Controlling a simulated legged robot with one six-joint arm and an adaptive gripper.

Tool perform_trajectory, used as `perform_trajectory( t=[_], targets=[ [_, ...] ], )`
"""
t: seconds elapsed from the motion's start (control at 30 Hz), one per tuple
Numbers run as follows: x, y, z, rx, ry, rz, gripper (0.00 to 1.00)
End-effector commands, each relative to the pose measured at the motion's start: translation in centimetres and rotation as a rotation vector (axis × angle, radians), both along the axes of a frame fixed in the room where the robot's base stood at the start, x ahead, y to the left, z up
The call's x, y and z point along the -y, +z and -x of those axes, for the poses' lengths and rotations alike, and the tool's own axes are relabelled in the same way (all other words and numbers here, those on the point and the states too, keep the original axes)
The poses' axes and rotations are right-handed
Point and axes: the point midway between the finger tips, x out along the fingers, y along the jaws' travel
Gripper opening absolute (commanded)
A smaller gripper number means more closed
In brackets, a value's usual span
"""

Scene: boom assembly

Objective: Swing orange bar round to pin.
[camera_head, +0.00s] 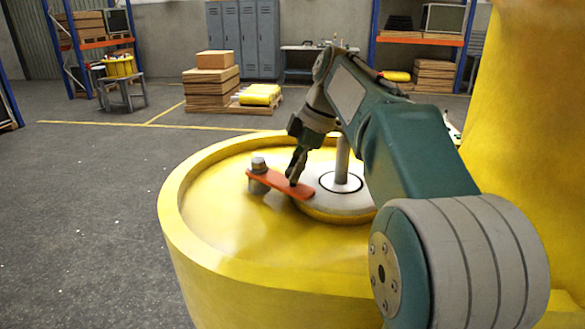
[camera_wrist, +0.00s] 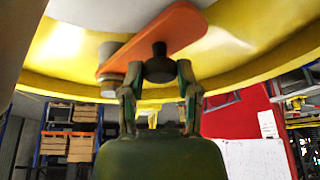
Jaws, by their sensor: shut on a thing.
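The orange bar (camera_head: 276,183) lies over the yellow round platform (camera_head: 215,235), its right end over the edge of a pale grey disc (camera_head: 335,207). A short grey bolt-like post (camera_head: 258,164) stands at the bar's left end. A taller grey post (camera_head: 342,160) rises from the disc's middle, apart from the bar. I cannot tell which post is the pin. My gripper (camera_head: 296,172) reaches down to the bar's right part. In the wrist view, my gripper (camera_wrist: 160,90) is shut on a dark knob (camera_wrist: 158,65) on the orange bar (camera_wrist: 175,35).
The platform has a raised yellow rim (camera_head: 180,220). A large yellow structure (camera_head: 520,110) rises at the right. The grey floor at the left is clear.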

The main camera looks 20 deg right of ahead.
Motion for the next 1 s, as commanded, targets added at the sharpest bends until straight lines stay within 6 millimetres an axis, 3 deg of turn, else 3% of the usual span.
perform_trajectory(
  t=[0.4,0.43,0.5,0.87,1.0],
  targets=[
    [0.05,0.22,-0.31,0.013,0.004,-0.006,0.0],
    [0.04,0.22,-0.31,0.013,0.004,-0.006,0.51],
    [0.05,0.22,-0.3,0.013,0.004,-0.006,0.76],
    [0.08,0.17,-0.25,0.01,0.004,-0.006,0.76],
    [0.44,0.98,-0.26,0.012,0.003,-0.006,0.76]
  ],
)
